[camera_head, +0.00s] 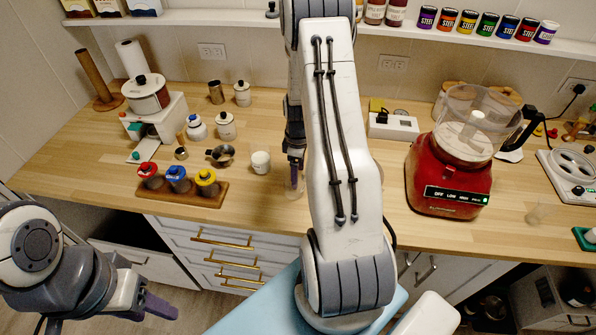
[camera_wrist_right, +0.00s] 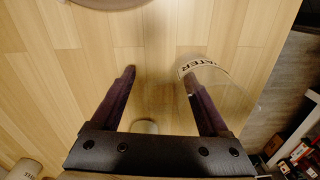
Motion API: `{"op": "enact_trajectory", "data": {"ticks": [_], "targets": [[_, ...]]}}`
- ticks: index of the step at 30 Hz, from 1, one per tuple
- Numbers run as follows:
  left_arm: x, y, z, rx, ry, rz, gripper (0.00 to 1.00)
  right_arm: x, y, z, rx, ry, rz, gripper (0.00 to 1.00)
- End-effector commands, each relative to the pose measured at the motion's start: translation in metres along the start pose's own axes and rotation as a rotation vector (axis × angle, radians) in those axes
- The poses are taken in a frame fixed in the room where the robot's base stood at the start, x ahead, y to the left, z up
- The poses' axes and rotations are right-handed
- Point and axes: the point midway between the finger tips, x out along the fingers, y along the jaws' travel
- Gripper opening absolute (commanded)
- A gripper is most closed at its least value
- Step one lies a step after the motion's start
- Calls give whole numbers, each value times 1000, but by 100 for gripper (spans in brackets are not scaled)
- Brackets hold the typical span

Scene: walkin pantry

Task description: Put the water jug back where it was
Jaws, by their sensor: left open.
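A clear jug (camera_wrist_right: 228,88) with a label ending in "TER" shows in the right wrist view, at the right finger. In the head view a faint clear shape (camera_head: 294,184) stands below my right gripper (camera_head: 295,160), partly hidden by my arm. In the right wrist view my right gripper (camera_wrist_right: 163,78) has its fingers wide apart with only bare counter between the tips. The right finger overlaps the jug; I cannot tell whether it touches. My left gripper (camera_head: 150,300) is open and empty, low at the left, in front of the drawers.
The wooden counter (camera_head: 290,225) holds a red blender (camera_head: 450,175) at right, a white cup (camera_head: 261,162) and a rack of coloured-lid jars (camera_head: 181,190) at left. A shelf (camera_head: 220,17) with jars runs along the back wall. An open drawer (camera_head: 150,262) is near my left arm.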

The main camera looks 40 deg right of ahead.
Motion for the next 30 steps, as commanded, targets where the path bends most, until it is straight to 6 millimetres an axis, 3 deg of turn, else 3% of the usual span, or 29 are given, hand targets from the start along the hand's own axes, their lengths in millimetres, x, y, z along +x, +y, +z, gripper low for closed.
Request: {"op": "enact_trajectory", "data": {"ticks": [10, 21, 30], "targets": [[2, 0, 0, 0, 0, 0, 50, -14, 1, -1, 0, 2, 5, 78], [19, -1, 1, 1, 0, 0, 50, -91, 1, 0, 0, 3, 7, 78], [23, -2, 1, 1, 0, 0, 50, -122, 0, 0, 0, 0, 1, 78]]}}
